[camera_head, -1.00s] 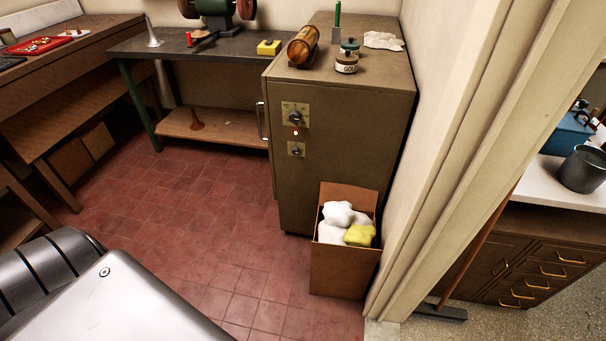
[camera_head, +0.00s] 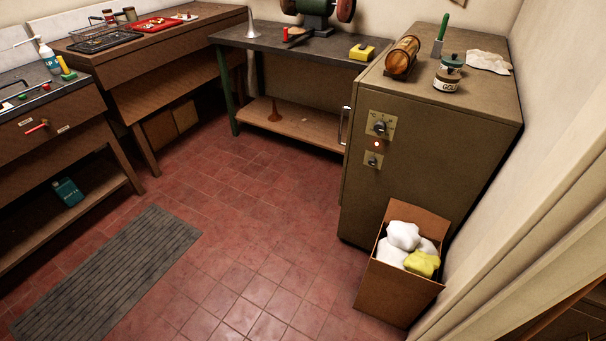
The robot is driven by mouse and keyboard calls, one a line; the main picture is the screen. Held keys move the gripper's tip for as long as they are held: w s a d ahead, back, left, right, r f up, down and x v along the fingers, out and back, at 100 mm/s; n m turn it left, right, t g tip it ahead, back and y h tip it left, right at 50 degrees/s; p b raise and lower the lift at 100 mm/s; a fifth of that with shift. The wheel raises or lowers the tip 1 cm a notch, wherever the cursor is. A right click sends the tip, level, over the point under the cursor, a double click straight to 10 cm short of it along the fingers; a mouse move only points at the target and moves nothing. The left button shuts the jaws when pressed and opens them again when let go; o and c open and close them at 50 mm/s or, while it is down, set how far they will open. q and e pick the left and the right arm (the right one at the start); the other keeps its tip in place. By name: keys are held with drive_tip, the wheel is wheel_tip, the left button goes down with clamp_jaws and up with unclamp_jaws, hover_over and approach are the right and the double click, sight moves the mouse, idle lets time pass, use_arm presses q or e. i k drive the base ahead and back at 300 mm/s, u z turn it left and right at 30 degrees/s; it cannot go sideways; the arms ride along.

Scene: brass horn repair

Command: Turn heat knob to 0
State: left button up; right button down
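A brown metal cabinet (camera_head: 400,190) stands at the right of the head view, with a vertical handle (camera_head: 342,126) on its left edge. Two dark knobs on pale plates are on its face: an upper knob (camera_head: 380,127) and a smaller lower knob (camera_head: 372,161). A small red light (camera_head: 377,144) glows between them. The markings are too small to read, so I cannot tell which is the heat knob or its setting. Neither of my grippers is in view.
An open cardboard box (camera_head: 398,292) with white and yellow cloths stands on the floor before the cabinet's right part. A grey mat (camera_head: 110,275) lies at lower left. Workbenches (camera_head: 170,60) line the back and left. The red tiled floor (camera_head: 250,230) is clear between.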

sight(380, 127)
drive_tip(key=u, duration=0.65)
drive_tip(key=i, duration=4)
drive_tip(key=z, duration=3.45)
drive_tip(key=i, duration=0.4)
drive_tip(key=z, duration=0.1)
